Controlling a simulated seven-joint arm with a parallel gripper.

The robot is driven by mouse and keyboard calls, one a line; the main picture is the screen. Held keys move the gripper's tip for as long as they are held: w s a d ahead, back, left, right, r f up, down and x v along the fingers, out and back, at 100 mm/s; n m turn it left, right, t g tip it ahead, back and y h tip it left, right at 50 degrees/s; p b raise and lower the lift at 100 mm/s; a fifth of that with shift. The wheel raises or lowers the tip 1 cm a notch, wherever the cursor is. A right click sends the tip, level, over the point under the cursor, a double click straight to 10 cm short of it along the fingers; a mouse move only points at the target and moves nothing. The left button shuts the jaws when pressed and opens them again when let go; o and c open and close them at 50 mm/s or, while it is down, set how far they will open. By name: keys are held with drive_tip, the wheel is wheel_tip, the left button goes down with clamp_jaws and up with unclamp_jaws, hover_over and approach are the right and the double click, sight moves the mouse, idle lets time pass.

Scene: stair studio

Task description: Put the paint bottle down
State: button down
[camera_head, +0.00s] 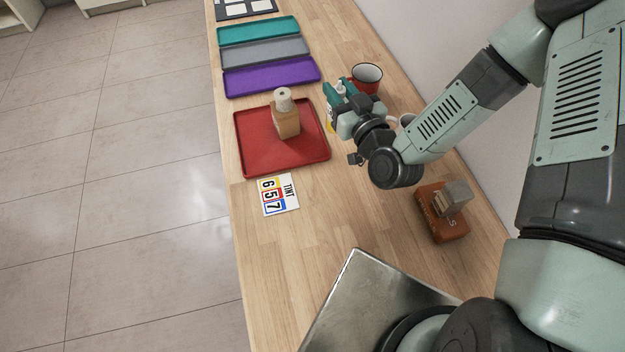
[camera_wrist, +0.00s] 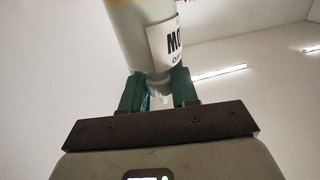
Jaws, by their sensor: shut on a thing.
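My gripper (camera_head: 339,91) is above the wooden table, just right of the red tray, with its teal fingers closed on the paint bottle (camera_head: 330,121).
Purple (camera_head: 270,78), grey and teal trays lie beyond. A red mug (camera_head: 366,78) stands close behind my gripper.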

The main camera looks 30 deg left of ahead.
drive_tip(key=s+d+r+n+g+y, duration=0.1)
drive_tip(key=s+n+g, duration=0.1)
drive_tip(key=s+g, duration=0.35)
drive_tip(key=s+r+n+g+y, duration=0.1)
drive_tip(key=s+n+g+y, duration=0.15)
drive_tip(key=s, duration=0.65)
wheel_tip(320, 180, down, 10)
drive_tip(key=s, duration=0.1)
drive_tip(key=shift+s+d+r+n, duration=0.2)
drive_tip(key=shift+s+d+n, duration=0.1)
drive_tip(key=shift+n, duration=0.05)
drive_tip(key=shift+f+h, duration=0.25)
drive_tip(key=shift+f, duration=0.05)
drive_tip(key=shift+f, duration=0.25)
drive_tip(key=c, duration=0.9)
unclamp_jaws()
drive_tip(key=shift+o, duration=0.2)
drive_tip(key=shift+r, duration=0.1)
